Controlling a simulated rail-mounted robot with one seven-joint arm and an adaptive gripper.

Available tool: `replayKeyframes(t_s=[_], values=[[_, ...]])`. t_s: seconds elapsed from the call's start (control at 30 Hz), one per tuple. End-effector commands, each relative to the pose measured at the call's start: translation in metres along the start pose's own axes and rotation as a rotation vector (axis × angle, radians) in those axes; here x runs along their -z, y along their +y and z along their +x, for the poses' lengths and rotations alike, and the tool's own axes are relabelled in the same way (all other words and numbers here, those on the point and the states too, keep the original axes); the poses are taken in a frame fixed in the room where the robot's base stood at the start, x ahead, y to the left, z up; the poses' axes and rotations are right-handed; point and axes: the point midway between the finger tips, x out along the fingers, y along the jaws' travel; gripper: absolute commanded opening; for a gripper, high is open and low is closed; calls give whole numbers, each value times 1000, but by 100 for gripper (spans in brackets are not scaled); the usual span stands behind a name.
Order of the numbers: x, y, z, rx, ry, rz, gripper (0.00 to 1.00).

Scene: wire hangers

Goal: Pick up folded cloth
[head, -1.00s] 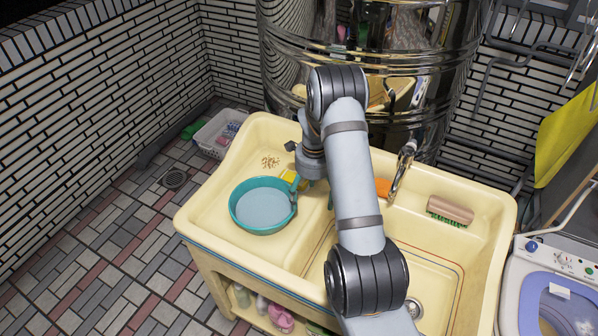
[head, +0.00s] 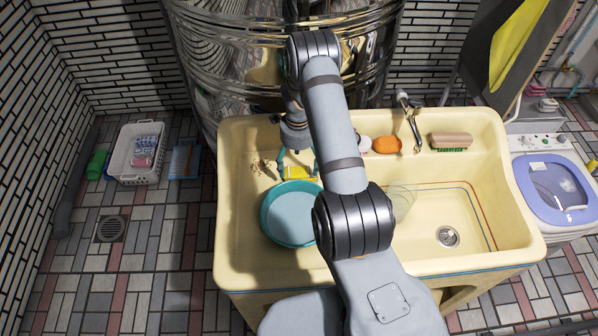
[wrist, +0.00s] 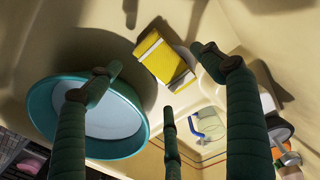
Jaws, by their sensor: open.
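A small yellow folded cloth with white stripes (head: 299,172) lies in the left part of the cream sink, just behind the teal basin (head: 267,222). My gripper (head: 298,166) is above the cloth with its fingers spread, pointing down and empty. In the wrist view, the cloth (wrist: 164,56) shows beyond the open dark green fingers (wrist: 152,72), between the left and right ones. The fingers look apart from the cloth. The basin rim (wrist: 42,108) is at the left of that view. My arm hides part of the sink in the head view.
The cream sink (head: 240,200) has a faucet (head: 409,122), an orange soap (head: 387,145) and a brush (head: 451,140) along its back. A clear container (head: 402,203) is in the right part. A metal tank (head: 240,70) stands behind. A washing machine (head: 552,188) is at right.

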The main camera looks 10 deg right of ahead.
Motion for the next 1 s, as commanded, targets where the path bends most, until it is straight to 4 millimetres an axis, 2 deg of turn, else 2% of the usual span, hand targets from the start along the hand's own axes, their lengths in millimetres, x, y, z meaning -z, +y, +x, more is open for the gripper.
replayKeyframes(t_s=[0.33, 0.67, 1.0], values=[[4, 3, 40, -2, 0, -1, 80], [5, 3, 46, 0, 0, 0, 80], [4, 3, 46, -1, 0, 0, 60]])
